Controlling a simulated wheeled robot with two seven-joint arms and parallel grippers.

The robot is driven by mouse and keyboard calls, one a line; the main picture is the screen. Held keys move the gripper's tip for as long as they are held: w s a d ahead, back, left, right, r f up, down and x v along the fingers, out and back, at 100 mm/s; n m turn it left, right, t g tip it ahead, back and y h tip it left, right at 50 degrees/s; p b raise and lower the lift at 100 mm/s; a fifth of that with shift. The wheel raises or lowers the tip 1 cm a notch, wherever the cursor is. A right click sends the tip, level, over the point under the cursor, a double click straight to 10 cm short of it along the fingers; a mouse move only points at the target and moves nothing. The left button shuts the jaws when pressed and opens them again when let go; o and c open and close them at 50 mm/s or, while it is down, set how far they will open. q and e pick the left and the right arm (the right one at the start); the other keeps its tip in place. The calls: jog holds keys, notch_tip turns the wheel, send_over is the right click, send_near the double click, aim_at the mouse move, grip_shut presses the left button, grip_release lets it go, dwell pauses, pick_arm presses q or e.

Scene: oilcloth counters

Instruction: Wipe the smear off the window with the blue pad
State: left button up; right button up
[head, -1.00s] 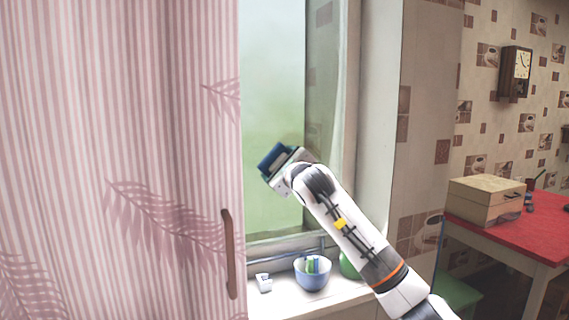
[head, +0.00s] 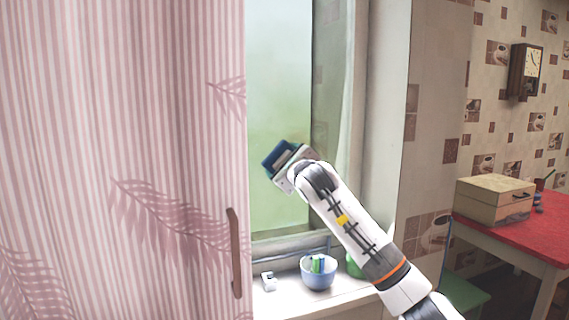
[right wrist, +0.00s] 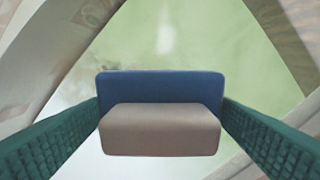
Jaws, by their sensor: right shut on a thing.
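The window (head: 280,70) is a pale green, hazy pane in the head view, between the striped curtain and the frame. My right gripper (head: 290,163) is in front of its lower part, shut on the blue pad (head: 272,154). In the right wrist view the pad (right wrist: 160,82) has a grey-beige grip block between my green-lined fingers (right wrist: 160,128), its blue side towards the pane. I cannot tell whether the pad touches the glass. A faint whitish streak (right wrist: 165,36) shows beyond the pad; I cannot tell if it is the smear or a reflection. My left gripper is out of view.
A pink striped curtain (head: 120,120) fills the left. On the sill stand a blue bowl (head: 319,275) with green things in it and a small white item (head: 268,281). A red table (head: 520,222) with a box (head: 494,199) is at right.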

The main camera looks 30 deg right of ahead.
jog(key=shift+w+d, duration=0.15)
jog(key=shift+w, duration=0.45)
jog(key=shift+d, duration=0.1)
